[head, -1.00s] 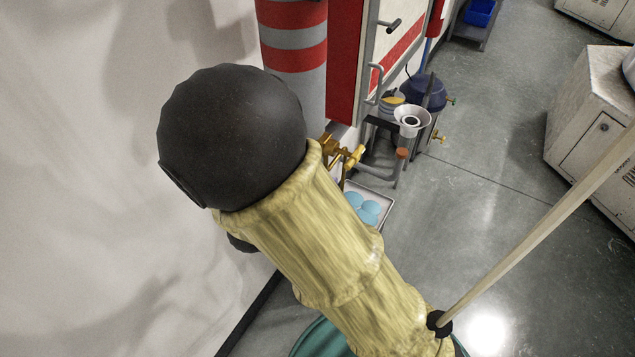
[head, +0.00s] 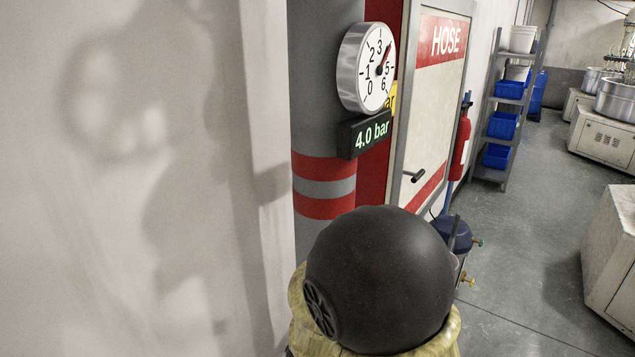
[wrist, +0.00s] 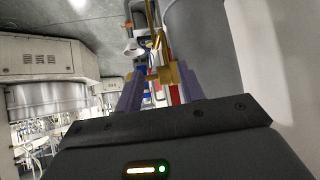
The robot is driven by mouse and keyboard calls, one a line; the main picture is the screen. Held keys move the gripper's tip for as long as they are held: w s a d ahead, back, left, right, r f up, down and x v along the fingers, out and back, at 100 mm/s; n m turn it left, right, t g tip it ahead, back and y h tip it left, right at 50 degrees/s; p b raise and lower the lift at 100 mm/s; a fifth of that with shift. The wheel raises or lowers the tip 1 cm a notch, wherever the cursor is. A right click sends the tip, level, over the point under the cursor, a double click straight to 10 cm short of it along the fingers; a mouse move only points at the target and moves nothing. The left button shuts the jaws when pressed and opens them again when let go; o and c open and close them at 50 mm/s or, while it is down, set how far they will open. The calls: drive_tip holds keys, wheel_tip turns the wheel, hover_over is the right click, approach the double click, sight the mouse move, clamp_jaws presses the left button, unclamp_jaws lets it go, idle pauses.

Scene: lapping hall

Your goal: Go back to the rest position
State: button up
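My gripper (wrist: 160,74) shows in the wrist view with its two purple-grey fingers spread apart, so it is open. A brass valve fitting (wrist: 166,76) appears between and beyond the fingertips; I cannot tell whether they touch it. In the head view my gripper is hidden, and my dark round arm joint with its yellow sleeve fills the lower middle. A round pressure gauge (head: 366,68) is on the grey column, with a digital display (head: 370,132) reading 4.0 bar below it.
The grey column with red bands (head: 324,188) and a hose cabinet (head: 432,100) stand close beyond my arm. A fire extinguisher (head: 460,143) and a shelf with blue bins (head: 502,125) are further back. White machine cabinets (head: 612,255) stand at right; grey floor (head: 530,230) between is clear.

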drive_tip(key=s+d+f+n+g+y+b, duration=0.2)
drive_tip(key=s+d+g, duration=0.4)
drive_tip(key=s+d, duration=0.4)
drive_tip(key=shift+s+d+n+g+y+b, duration=0.4)
drive_tip(key=shift+s+n+y, duration=0.2)
drive_tip(key=shift+s+n, duration=0.4)
drive_tip(key=shift+d, duration=0.15)
